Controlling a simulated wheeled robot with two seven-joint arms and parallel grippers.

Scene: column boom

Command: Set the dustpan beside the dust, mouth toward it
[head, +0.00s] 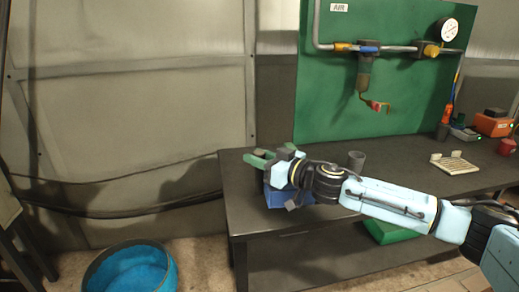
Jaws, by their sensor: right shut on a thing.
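My right gripper (279,168) is over the left end of the dark workbench (330,220), its arm reaching in from the right. It is shut on a green piece (258,160) that sticks out to the left of the jaws and seems to be part of the dustpan. More green shows just above the jaws. The wrist hides much of it, so I cannot tell which way its mouth faces. A blue thing (277,199), perhaps a bin, is on the bench right below the gripper. I cannot make out any dust. My left gripper is not in view.
A pale slatted piece (455,164) and an orange device (493,124) are farther right. A green crate (390,232) is under the bench. A round blue tub (130,270) stands on the floor at left.

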